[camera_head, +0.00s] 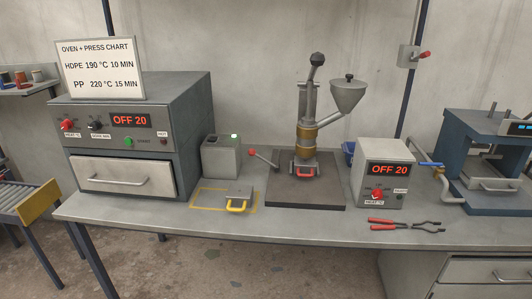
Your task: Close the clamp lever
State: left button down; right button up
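The injection press (311,110), with a funnel hopper at its upper right, stands on a dark base plate (330,195) on the bench. A thin lever with a red knob (251,153) sticks out at the lower left of the press, angled up to the left. A small red handle (306,172) sits low on the front of the press. No label shows which of these is the clamp lever. A grey mould block with a yellow handle (238,201) lies on a yellow-outlined area left of the base plate. Neither gripper is in view.
A grey oven (190,115) stands left, with a grey box (221,157) beside it. A controller box reading OFF 20 (388,152) stands right of the press. Red-handled pliers (404,224) lie in front of it. A blue press (455,150) is far right. The front bench strip is mostly clear.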

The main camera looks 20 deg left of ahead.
aim_at(252, 152)
jog(key=j+z, duration=0.15)
jog(key=j, duration=0.65)
jog(key=i+j+z, duration=0.1)
jog(key=j, duration=0.75)
jog(key=j+z, duration=0.15)
jog(key=j, duration=0.7)
jog(key=j+z, duration=0.15)
jog(key=j, duration=0.65)
jog(key=k+j+z, duration=0.1)
jog(key=j, duration=0.7)
jog(key=k, duration=0.05)
